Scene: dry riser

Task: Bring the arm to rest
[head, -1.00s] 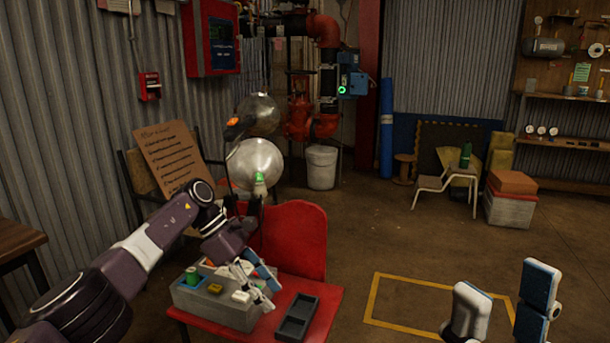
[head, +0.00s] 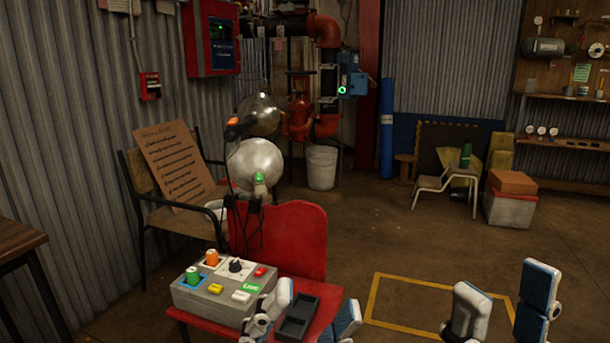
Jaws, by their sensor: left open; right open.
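My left gripper (head: 312,304) is low in the head view, with its two white-and-blue fingers spread apart and nothing between them. It shows in front of the red table's near edge, beside the dark tray (head: 297,318). My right gripper (head: 502,304) is at the bottom right, its fingers wide apart and empty over the floor. The grey control box (head: 203,304) stands on the red table (head: 326,311), left of my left gripper. It carries a green knob, an orange knob, a black dial, red, yellow and white buttons, and a green label reading LIVE. Both arms are mostly out of view.
A bench with a written cardboard sign (head: 180,162) is at left. A yellow floor outline (head: 374,296) and open floor lie to the right.

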